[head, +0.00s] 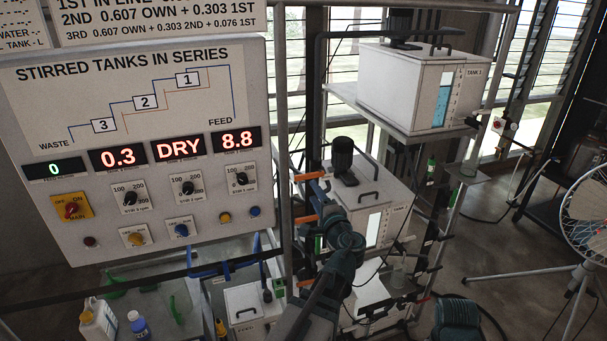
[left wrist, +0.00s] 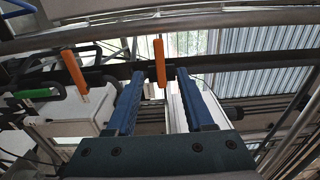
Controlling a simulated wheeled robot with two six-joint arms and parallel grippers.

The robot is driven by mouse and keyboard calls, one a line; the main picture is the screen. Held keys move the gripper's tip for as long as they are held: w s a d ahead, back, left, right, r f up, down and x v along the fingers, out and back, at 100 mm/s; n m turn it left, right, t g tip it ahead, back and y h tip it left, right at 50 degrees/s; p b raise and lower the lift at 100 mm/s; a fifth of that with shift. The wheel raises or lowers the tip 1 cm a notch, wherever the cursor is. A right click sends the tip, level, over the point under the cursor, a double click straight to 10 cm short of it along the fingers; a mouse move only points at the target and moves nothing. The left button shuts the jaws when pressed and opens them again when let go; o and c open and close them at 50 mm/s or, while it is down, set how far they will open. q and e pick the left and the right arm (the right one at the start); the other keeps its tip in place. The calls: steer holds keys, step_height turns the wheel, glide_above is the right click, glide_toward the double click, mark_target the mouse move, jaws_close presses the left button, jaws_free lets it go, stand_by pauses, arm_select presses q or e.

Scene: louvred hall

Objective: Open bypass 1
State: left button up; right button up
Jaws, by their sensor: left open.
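I cannot read which is bypass 1. My left gripper (head: 322,190) is at these handles, its jaws open. In the left wrist view, one orange handle (left wrist: 160,62) hangs upright between the lines of the two blue fingers (left wrist: 154,88), close to their tips. I see no grip on it. The other orange handle (left wrist: 75,72) is tilted, outside the left finger. My right gripper is not in view.
The control panel (head: 140,150) stands left of my arm. A white tank (head: 368,205) is just right of the gripper, with tank 1 (head: 400,85) higher behind. Pipes (left wrist: 220,85) cross just beyond the fingers. A fan (head: 588,215) stands far right; floor before it is mostly clear.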

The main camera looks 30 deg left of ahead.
mark_target(304, 178)
arm_select(q)
steer(key=x, duration=0.8)
steer(key=shift+a+f, duration=0.1)
steer(key=shift+a, duration=0.05)
steer(key=shift+w, duration=0.1)
steer(key=shift+x, duration=0.85)
steer(key=shift+c, duration=0.3)
jaws_close()
stand_by(0.5)
